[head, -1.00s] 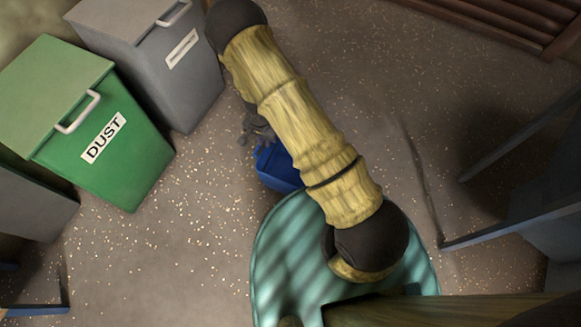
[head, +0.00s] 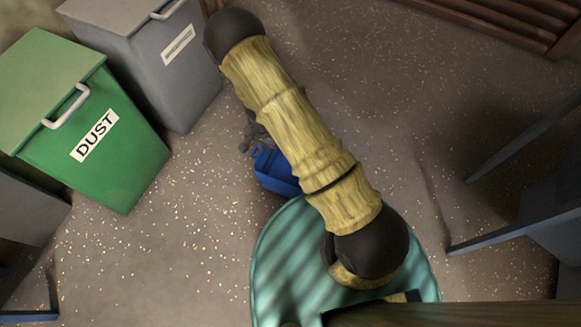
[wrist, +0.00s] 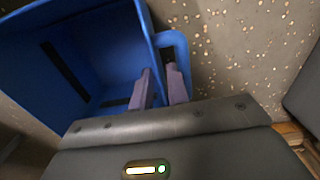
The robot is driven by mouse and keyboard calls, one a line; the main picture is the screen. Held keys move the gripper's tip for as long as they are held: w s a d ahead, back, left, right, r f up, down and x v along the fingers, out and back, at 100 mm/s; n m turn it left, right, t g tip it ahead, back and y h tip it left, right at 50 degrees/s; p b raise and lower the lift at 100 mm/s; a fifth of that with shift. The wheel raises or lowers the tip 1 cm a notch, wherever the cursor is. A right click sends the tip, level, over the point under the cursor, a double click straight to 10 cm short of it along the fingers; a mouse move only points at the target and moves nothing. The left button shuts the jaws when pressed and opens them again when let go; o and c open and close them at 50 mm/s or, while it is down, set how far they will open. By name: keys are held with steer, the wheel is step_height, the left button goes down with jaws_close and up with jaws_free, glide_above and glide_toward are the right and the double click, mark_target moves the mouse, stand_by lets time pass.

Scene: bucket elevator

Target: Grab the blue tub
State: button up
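The blue tub (head: 275,171) is on the speckled floor, partly hidden behind my arm in the head view. In the wrist view the tub (wrist: 95,45) fills the upper left, and I look into its open inside. A blue loop handle (wrist: 179,42) stands off its right wall. My gripper (wrist: 160,72) is at that wall. One finger is on the inner side of the wall and the other is within the handle loop. A gap shows between the fingers, and I see no clear grip. In the head view my gripper (head: 252,140) is mostly hidden beside the tub.
A green DUST bin (head: 95,135) and a grey bin (head: 165,70) stand at the upper left. A slatted brown bench (head: 500,20) is at the upper right, and grey frame legs (head: 500,232) are at the right. Floor left of the tub is clear.

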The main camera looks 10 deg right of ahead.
stand_by(0.3)
jaws_close()
step_height(320, 180, up, 10)
steer(key=p, duration=0.6)
steer(key=shift+p, duration=0.35)
